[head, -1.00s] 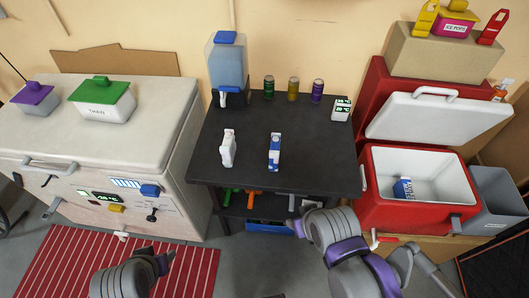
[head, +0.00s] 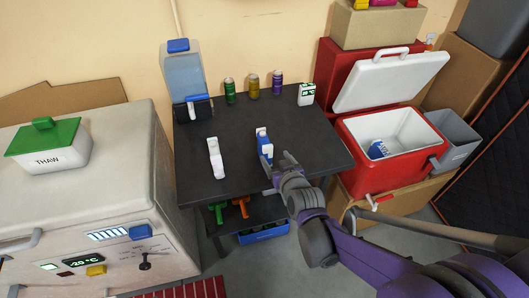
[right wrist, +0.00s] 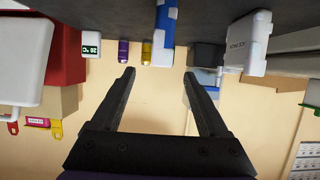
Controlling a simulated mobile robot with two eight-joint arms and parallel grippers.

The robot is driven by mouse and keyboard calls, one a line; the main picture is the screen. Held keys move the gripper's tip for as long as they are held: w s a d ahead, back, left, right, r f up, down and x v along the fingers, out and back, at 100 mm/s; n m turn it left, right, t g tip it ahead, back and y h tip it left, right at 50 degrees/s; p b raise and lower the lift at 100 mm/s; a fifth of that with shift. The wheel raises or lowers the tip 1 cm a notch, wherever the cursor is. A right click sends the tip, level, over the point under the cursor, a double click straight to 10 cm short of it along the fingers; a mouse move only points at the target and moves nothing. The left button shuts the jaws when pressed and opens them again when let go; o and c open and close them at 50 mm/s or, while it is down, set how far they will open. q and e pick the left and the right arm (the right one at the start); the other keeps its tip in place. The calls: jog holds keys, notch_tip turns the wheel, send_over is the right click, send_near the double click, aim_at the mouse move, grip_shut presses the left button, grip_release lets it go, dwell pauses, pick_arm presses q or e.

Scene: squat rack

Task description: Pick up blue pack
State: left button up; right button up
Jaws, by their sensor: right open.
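A blue-and-white pack (head: 264,142) stands upright on the dark table (head: 225,170), near its middle. It shows at the top of the upside-down right wrist view (right wrist: 165,28). A second blue-and-white pack (head: 378,149) lies tilted inside the open red cooler. My right gripper (head: 278,171) is at the table's front edge, just in front of the standing pack and a little to its right. In the right wrist view its two fingers (right wrist: 159,75) are apart, with nothing between them. My left gripper is out of view.
A white carton (head: 215,158) stands left of the pack. Several cans, including a purple one (head: 277,83), a water dispenser (head: 185,80) and a small display box (head: 306,94) are at the back. The red cooler (head: 365,180) is at right, a white freezer (head: 100,190) at left.

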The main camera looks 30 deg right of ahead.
aim_at(268, 149)
jog(key=b+x, duration=0.1)
jog(key=x, duration=0.9)
jog(key=shift+w+a+f, duration=0.1)
jog(key=shift+w, duration=0.15)
jog(key=shift+c, duration=0.3)
grip_shut()
